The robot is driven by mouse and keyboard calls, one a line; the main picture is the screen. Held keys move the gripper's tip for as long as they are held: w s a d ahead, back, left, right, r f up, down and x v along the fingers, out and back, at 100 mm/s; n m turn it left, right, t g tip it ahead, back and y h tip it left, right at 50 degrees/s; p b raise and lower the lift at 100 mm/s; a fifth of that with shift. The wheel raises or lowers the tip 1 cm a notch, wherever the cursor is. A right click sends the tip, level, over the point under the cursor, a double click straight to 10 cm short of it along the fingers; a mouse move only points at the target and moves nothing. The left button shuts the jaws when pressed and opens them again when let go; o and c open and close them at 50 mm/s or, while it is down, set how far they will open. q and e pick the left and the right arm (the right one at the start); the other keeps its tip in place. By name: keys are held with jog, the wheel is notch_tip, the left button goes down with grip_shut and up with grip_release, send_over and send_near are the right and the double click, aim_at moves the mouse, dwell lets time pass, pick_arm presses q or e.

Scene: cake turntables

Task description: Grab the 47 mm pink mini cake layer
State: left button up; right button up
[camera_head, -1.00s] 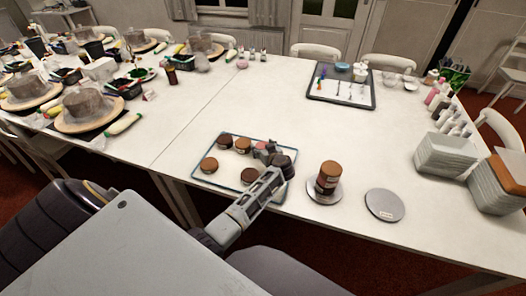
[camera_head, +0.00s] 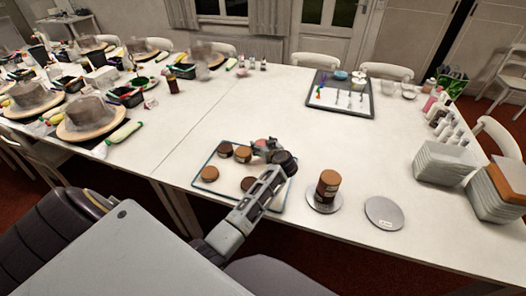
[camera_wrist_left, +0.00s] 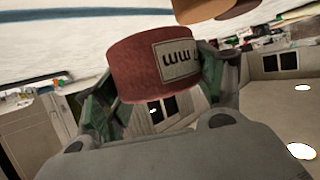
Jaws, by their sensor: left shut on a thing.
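A pink-red mini cake layer (camera_wrist_left: 150,68) sits between the fingers of my left gripper in the left wrist view. Its label shows upside down, with "mm" readable and the number not clear. In the head view my left gripper (camera_head: 268,148) is over the far right part of the tray, shut on this layer; only a small pink part (camera_head: 261,142) shows. A dark brown layer (camera_head: 286,160) shows right beside the gripper. My right gripper is not in view.
The tray (camera_head: 228,182) also holds several brown and tan layers (camera_head: 210,173). The table middle is clear.

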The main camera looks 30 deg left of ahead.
pick_arm(q)
jog(key=shift+r, duration=1.4)
